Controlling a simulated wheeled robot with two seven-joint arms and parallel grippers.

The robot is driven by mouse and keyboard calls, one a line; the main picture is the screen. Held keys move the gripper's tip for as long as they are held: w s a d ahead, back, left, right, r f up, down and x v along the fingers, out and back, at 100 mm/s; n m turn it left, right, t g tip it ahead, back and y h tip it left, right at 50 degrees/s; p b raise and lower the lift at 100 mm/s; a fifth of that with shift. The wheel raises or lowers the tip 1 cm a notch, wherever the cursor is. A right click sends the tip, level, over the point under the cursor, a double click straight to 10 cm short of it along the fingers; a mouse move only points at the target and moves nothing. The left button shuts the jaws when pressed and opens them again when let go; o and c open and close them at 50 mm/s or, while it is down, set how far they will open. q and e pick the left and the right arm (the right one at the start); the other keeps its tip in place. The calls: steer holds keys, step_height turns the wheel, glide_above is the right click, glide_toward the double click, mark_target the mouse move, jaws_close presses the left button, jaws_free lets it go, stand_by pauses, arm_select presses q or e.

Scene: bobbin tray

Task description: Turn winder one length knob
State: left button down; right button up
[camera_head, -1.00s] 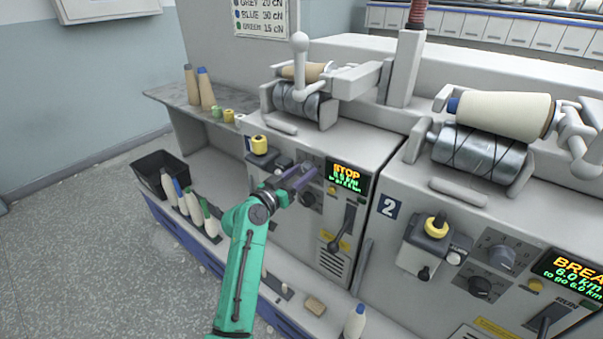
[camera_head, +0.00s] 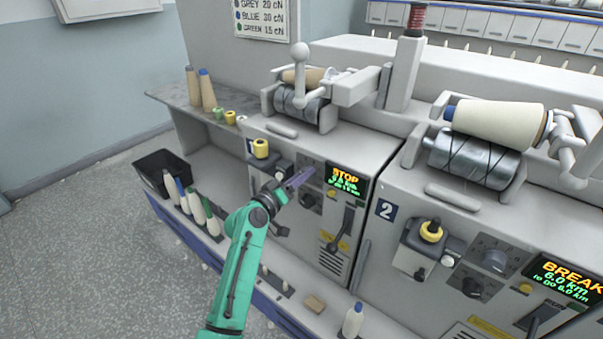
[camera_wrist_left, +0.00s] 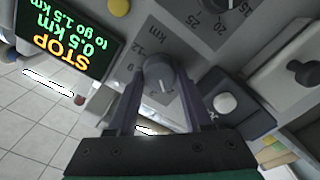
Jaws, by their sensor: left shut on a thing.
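Winder one's length knob (camera_wrist_left: 160,72) is a round grey dial with a white pointer line, on a plate marked with numbers such as 9 and 12 in the left wrist view. My left gripper (camera_wrist_left: 158,90) is shut on it, with one finger on each side. In the head view the left gripper (camera_head: 298,178) is at winder one's panel and hides most of this knob. Winder one's display (camera_head: 345,180) reads STOP; in the left wrist view the display (camera_wrist_left: 70,38) shows 0.5 km and to go 1.5 km. My right gripper is not in view.
A second dial (camera_wrist_left: 220,20) marked 20 and 25 sits beside the held knob. A grey lever (camera_head: 343,225) is below the display. Winder two (camera_head: 388,209) stands to the right.

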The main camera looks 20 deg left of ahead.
arm_select(q)
steer(key=shift+n, duration=0.7)
steer(key=shift+f, duration=0.1)
steer(key=shift+c, duration=1.6)
jaws_free()
steer(key=b+v, duration=0.1)
steer(key=v, duration=1.3)
steer(key=shift+s+b, duration=0.3)
steer(key=shift+b, duration=0.1)
